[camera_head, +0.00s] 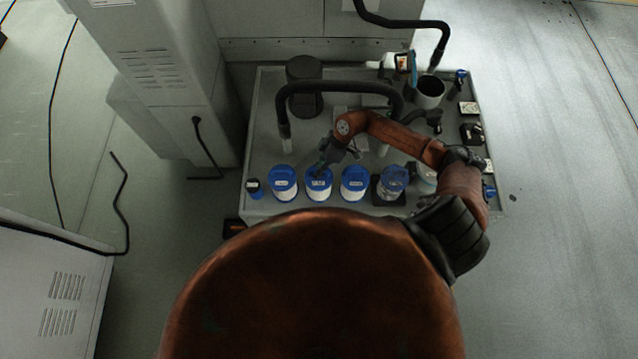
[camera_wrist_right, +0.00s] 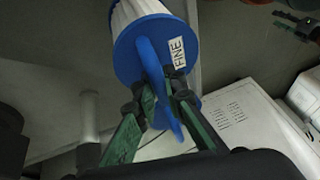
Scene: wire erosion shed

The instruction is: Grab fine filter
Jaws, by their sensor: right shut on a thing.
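The fine filter is a white pleated cartridge with a blue cap, a blue bail handle and a "FINE" label; it fills the top middle of the right wrist view (camera_wrist_right: 184,28). In the head view it is the second blue-capped filter from the left (camera_head: 319,190). My right gripper (camera_head: 321,170) comes down on it from above. In the wrist view the green fingers (camera_wrist_right: 160,100) are shut on the blue handle. I cannot tell whether the filter is clear of the table. Part of my left gripper (camera_wrist_right: 292,20) seems to show at the top right of the wrist view.
Similar blue-capped filters stand to the left (camera_head: 283,184) and right (camera_head: 354,183), close by. Another blue-topped canister (camera_head: 393,181) sits on a dark base. A black hose (camera_head: 340,87) arches behind. A dark cylinder (camera_head: 304,85) stands at the back of the grey table (camera_head: 262,120).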

